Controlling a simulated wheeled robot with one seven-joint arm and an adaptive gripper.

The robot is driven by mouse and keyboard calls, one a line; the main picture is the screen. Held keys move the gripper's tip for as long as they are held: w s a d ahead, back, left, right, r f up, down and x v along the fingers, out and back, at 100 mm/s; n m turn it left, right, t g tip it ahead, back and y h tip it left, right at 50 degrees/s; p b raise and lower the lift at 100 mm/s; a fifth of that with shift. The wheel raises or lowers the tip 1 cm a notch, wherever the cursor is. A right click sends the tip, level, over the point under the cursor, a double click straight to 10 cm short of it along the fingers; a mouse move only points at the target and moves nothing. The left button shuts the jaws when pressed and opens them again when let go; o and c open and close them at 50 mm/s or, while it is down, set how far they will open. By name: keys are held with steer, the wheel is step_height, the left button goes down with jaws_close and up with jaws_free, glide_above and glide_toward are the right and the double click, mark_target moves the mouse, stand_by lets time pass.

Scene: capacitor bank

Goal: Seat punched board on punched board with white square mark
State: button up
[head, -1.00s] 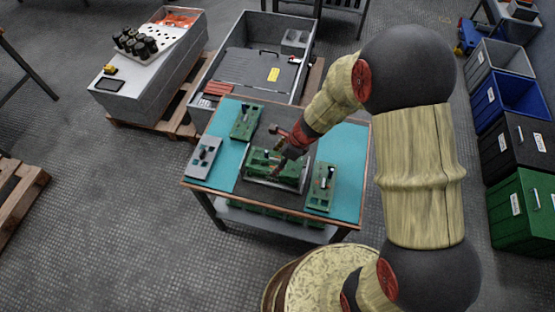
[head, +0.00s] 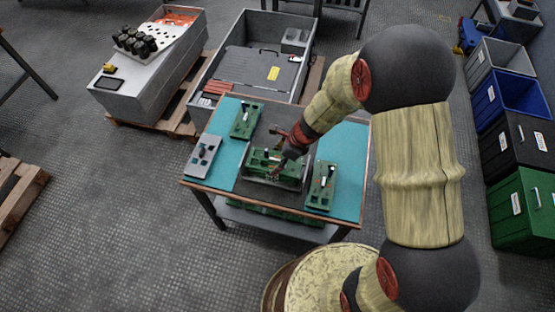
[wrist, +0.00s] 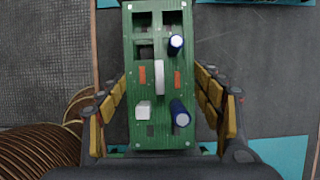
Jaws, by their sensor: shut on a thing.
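In the head view my gripper (head: 276,168) is over the middle of the table, at a green board assembly (head: 262,158) in a dark frame. The held board and anything under it cannot be told apart there. I cannot make out which board carries the white square mark.
Other green boards lie on the table at the back left (head: 246,120) and right (head: 321,188). A grey board (head: 203,156) lies at the left edge. A large grey crate (head: 220,80) stands behind the table.

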steer(key=o, duration=1.3)
steer(key=shift+o, duration=0.2)
steer(key=v, duration=1.2)
